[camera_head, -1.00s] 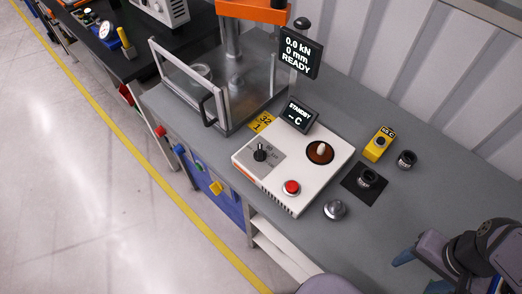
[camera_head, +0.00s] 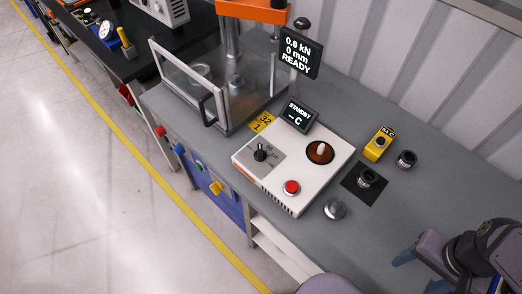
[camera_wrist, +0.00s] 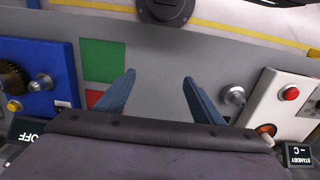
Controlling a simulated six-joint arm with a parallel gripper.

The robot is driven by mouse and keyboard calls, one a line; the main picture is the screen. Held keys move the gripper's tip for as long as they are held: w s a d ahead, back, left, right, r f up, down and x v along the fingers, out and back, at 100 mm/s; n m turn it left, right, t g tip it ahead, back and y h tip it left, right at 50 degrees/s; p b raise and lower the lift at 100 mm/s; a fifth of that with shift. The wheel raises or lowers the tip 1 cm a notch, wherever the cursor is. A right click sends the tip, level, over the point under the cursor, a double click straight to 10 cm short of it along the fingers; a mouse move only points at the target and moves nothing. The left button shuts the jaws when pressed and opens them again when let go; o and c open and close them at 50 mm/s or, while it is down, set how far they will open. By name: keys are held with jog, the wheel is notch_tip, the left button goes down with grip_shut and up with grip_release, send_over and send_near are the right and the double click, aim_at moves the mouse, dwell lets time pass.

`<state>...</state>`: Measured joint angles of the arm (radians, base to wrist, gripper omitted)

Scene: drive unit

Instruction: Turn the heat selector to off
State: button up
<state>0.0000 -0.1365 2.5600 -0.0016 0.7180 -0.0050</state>
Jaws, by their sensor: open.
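The white control box (camera_head: 310,185) stands on the grey bench in the head view. Its black selector knob (camera_head: 260,152) sits on a grey panel with small markings, too small to read its setting. A red button (camera_head: 291,187) and a dark round recess with a pale peg (camera_head: 320,151) are on the same box. Its display (camera_head: 299,115) reads STANDBY, – C. My gripper (camera_head: 418,272) is at the lower right, apart from the box.
A clear-guarded press (camera_head: 235,80) stands behind. A blue panel (camera_wrist: 40,75) is left in the wrist view.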

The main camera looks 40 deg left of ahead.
jog(key=c, duration=0.4)
jog(key=shift+w+a, duration=0.15)
jog(key=shift+w, duration=0.05)
jog(key=c, duration=0.4)
jog(key=w+a+n+t+b, duration=0.1)
jog(key=w+a+n+b, duration=0.25)
jog(key=w+a, duration=0.4)
jog(key=n+t+y+b, duration=0.25)
jog(key=n+b, duration=0.35)
jog(key=b, duration=0.3)
send_over(260, 150)
jog(key=s+d, duration=0.2)
jog(key=s, duration=0.1)
jog(key=shift+m+y, duration=0.25)
jog(key=shift+y, duration=0.1)
jog(key=shift+d+p+x, duration=0.15)
jog(key=shift+p+x, duration=0.3)
jog(key=shift+x, duration=1.55)
jog(key=shift+d+p+x, duration=0.15)
jog(key=shift+p+x, duration=0.3)
jog(key=shift+x, duration=1.55)
grip_shut()
